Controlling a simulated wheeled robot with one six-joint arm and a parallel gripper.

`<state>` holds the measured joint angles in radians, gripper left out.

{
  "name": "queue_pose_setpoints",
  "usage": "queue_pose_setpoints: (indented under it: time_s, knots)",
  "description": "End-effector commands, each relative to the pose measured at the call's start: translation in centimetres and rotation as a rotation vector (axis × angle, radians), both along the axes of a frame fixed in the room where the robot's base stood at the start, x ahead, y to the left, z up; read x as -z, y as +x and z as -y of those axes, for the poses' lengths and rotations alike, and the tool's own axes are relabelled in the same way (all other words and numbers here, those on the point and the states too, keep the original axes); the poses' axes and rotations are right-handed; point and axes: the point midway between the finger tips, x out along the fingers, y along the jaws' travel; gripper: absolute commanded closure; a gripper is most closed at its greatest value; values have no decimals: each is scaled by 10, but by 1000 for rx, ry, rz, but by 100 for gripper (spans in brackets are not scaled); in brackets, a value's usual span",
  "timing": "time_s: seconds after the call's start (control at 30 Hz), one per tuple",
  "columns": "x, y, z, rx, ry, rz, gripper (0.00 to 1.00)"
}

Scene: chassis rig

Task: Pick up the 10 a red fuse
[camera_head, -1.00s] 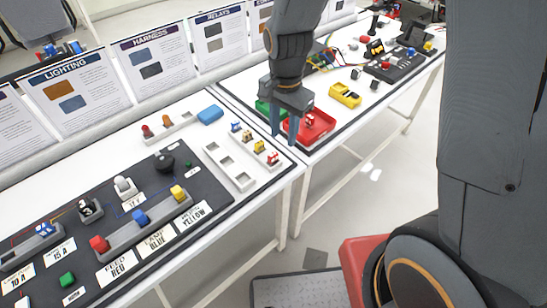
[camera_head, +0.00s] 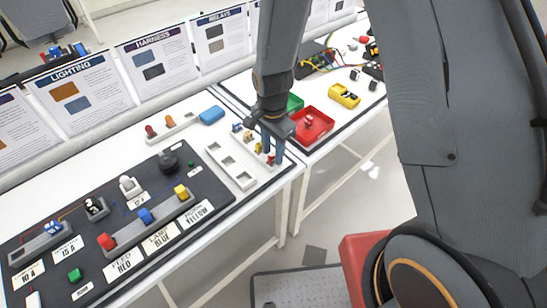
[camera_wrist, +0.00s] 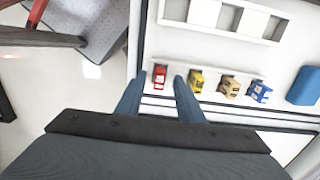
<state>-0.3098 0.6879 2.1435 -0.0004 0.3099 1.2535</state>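A red fuse (camera_wrist: 159,75) stands at the end of a row of fuses on a white rack in the wrist view. In the head view only a bit of this red fuse (camera_head: 271,160) shows between my fingers. My gripper (camera_wrist: 158,80) is open, with one blue finger on each side of the red fuse in the picture. I cannot tell whether the fingers touch it. A yellow fuse (camera_wrist: 196,80) is beside it, just past the right finger. A tan fuse (camera_wrist: 229,87) and a blue fuse (camera_wrist: 260,92) follow.
A white tray with empty slots (camera_head: 231,167) lies beside the row. A dark fuse board (camera_head: 120,220) lies left.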

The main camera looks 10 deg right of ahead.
Motion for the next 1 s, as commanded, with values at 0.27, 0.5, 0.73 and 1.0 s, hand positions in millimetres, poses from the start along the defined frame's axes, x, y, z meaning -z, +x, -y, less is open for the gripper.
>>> queue_pose_setpoints:
  time_s: [0.27,0.5,0.73,1.0]
  knots:
    - [8,0,0,-1,0,0,66]
    - [8,0,0,-1,0,0,88]
    - [8,0,0,-1,0,0,100]
    - [4,0,0,-1,0,1,100]
